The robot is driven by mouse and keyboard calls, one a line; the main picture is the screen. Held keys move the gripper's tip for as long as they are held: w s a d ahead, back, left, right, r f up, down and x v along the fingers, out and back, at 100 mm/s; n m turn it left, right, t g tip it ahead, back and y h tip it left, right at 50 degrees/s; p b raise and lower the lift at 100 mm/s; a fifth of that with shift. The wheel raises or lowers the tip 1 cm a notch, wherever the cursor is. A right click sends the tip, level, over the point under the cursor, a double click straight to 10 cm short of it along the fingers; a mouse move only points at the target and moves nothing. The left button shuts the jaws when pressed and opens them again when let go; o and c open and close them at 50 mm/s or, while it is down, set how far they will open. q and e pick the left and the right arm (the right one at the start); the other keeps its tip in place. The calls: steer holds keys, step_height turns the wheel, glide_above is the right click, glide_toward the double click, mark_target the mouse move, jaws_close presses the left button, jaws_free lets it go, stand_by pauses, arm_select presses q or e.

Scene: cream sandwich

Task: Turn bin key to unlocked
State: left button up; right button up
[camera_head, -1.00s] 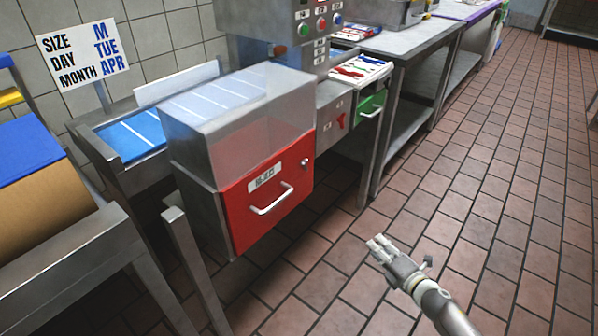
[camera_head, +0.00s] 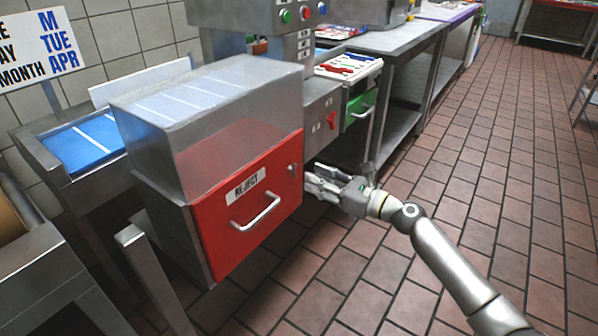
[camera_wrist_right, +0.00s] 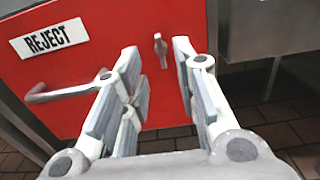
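The reject bin (camera_head: 222,237) is a red-fronted box with a REJECT label and a silver handle; its front is closed. Its key (camera_head: 293,169) is a small metal piece at the upper right of the red front. In the right wrist view the key (camera_wrist_right: 160,49) stands roughly upright, seen between my fingers. My right gripper (camera_head: 308,180) is open and empty, just in front of and to the right of the key; in the wrist view the gripper (camera_wrist_right: 160,75) points at it, with no contact visible. My left gripper is not in view.
A clear cover (camera_head: 205,100) sits above the red front. A grey box with a red switch (camera_head: 331,121) and a green drawer (camera_head: 357,108) stand to the right. A metal post (camera_head: 150,270) rises at front left. The tiled floor at right is clear.

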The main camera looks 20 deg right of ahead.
mark_target(297, 171)
steer(key=x, duration=0.6)
jaws_close()
